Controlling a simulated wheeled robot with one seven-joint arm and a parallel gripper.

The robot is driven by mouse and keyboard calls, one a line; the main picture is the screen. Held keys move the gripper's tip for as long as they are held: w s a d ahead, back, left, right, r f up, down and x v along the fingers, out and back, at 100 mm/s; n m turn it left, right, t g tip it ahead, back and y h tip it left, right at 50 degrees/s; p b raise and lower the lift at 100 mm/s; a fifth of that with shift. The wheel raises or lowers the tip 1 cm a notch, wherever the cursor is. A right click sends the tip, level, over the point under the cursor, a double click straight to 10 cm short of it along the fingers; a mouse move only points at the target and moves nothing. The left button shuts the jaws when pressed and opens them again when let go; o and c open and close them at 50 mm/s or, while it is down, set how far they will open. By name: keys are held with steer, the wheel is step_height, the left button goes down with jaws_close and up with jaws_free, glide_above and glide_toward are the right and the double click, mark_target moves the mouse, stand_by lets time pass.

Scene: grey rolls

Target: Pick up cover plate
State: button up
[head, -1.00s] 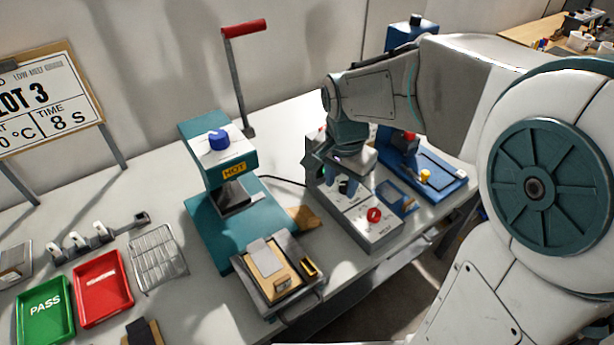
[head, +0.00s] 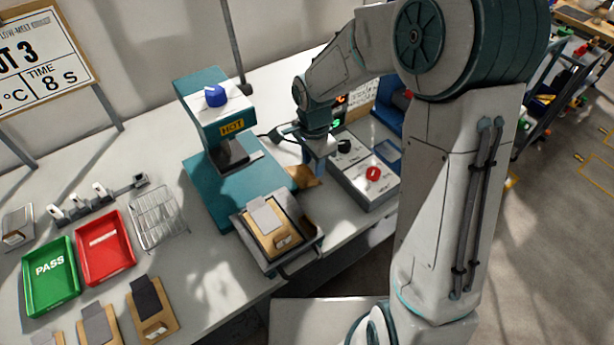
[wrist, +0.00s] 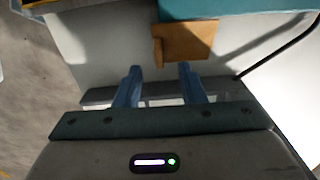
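A flat tan-brown plate (head: 303,177), which looks like the cover plate, lies on the white table between the teal press and the grey control box. In the wrist view the plate (wrist: 190,43) shows ahead of the fingertips, with a small raised lip at its left end. My gripper (head: 318,165) is above the table beside the plate and partly covers it in the head view. In the wrist view my gripper (wrist: 159,70) has its two blue fingers apart, with nothing between them. The fingers appear apart from the plate.
The teal press (head: 222,185) marked HOT stands left of the plate. A metal tray (head: 290,255) holding a tan board sits in front. The grey control box (head: 365,175) with a red knob is at right. Green (head: 50,275) and red (head: 104,247) trays lie left. A dark cable crosses behind.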

mark_target(313, 177)
steer(key=shift+s+f+p, duration=0.1)
steer(key=shift+f+p, duration=0.25)
steer(key=shift+f, duration=2.25)
jaws_close()
